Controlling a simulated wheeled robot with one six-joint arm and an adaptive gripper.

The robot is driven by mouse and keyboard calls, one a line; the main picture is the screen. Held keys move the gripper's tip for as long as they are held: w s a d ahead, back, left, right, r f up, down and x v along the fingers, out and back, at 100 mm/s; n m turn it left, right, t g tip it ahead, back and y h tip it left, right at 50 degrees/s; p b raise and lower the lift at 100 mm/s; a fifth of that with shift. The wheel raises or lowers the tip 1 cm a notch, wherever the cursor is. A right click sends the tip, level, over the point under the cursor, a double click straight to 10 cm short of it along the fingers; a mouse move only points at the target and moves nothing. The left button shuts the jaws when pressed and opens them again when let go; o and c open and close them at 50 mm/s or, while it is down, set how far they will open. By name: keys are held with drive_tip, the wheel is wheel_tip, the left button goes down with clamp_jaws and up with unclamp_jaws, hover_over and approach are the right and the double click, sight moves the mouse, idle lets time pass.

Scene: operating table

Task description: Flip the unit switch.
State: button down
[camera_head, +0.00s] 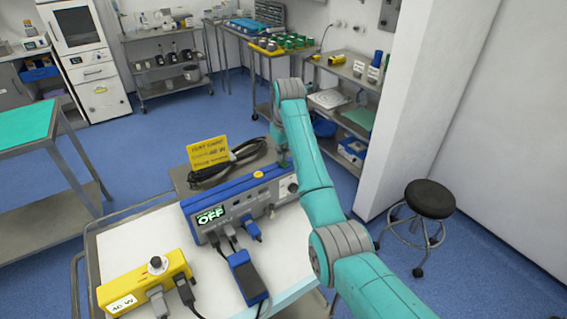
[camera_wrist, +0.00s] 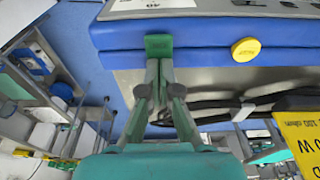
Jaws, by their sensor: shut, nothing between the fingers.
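The blue and grey unit (camera_head: 240,198) lies on the white-topped cart, and its display (camera_head: 210,215) reads OFF in green. In the wrist view the unit's blue edge (camera_wrist: 200,38) runs across the top. A small green piece (camera_wrist: 160,44), possibly the switch, sits on that edge. My gripper (camera_wrist: 159,66) is shut and empty, its fingertips right at the green piece; I cannot tell whether they touch. A round yellow button (camera_wrist: 245,50) is to its right. In the head view my gripper (camera_head: 284,160) is at the unit's back right end, partly hidden by my arm.
Plugs and a blue adapter (camera_head: 246,276) are at the unit's front. A yellow box (camera_head: 147,284) labelled 40 W stands front left on the cart (camera_head: 125,247). Behind the unit are a yellow card (camera_head: 207,152) and coiled black cable (camera_head: 240,155). A stool (camera_head: 429,198) stands right.

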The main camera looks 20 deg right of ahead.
drive_tip(key=shift+r, duration=3.4)
